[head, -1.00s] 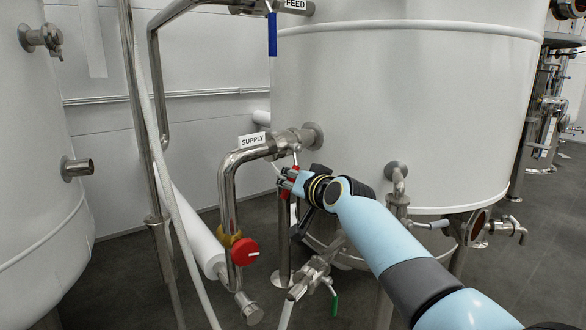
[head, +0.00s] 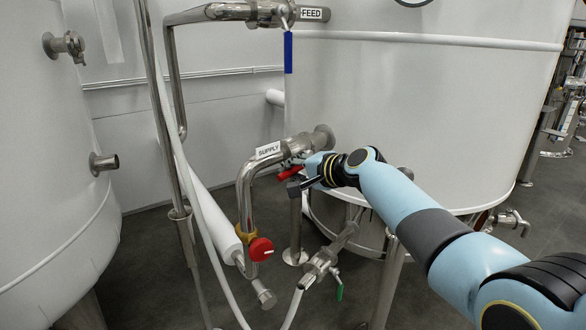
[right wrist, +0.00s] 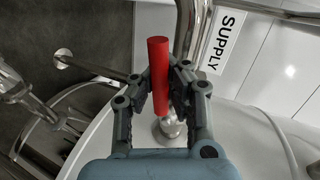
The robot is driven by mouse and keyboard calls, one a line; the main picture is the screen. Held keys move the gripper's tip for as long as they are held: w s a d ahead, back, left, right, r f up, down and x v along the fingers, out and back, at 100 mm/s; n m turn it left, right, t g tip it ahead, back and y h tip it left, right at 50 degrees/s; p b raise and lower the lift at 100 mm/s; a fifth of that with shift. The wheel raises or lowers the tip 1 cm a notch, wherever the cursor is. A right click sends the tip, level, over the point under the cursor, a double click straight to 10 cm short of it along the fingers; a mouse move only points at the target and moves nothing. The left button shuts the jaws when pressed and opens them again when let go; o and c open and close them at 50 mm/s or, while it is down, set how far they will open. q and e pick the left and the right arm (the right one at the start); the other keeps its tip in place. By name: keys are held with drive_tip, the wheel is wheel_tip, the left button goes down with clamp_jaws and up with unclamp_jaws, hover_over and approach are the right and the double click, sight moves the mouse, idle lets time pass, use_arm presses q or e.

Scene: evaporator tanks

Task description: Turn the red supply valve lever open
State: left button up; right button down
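The red supply valve lever (head: 290,172) sits below the pipe with the SUPPLY label (head: 268,150) in the head view. It slants left and slightly down from the valve. In the right wrist view the red lever (right wrist: 159,75) stands between the two fingers of my right gripper, which are close on both sides of it. My right gripper (head: 302,182) comes to the lever from the right in the head view and appears shut on it. The valve body is partly hidden behind the gripper. My left gripper is not in view.
A blue feed valve handle (head: 288,53) hangs above. A round red knob (head: 261,249) is on the pipe lower down, and a green-handled valve (head: 339,291) is near the floor. The large white tank (head: 420,110) stands close behind my right arm.

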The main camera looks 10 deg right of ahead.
drive_tip(key=shift+s+d+m+y+p, duration=0.2)
drive_tip(key=shift+m+y+p, duration=0.1)
drive_tip(key=shift+m, duration=0.1)
drive_tip(key=shift+r, duration=0.1)
drive_tip(key=c, duration=2)
unclamp_jaws()
drive_tip(key=o, duration=0.7)
drive_tip(key=shift+s+d+r, duration=0.15)
drive_tip(key=shift+d+r, duration=0.05)
drive_tip(key=shift+r, duration=0.1)
drive_tip(key=shift+c, duration=0.2)
drive_tip(key=shift+o, duration=0.4)
drive_tip(key=shift+a, duration=0.15)
drive_tip(key=shift+r, duration=0.1)
drive_tip(key=v, duration=1.1)
drive_tip(key=shift+s+d+r, duration=0.2)
drive_tip(key=shift+d, duration=0.1)
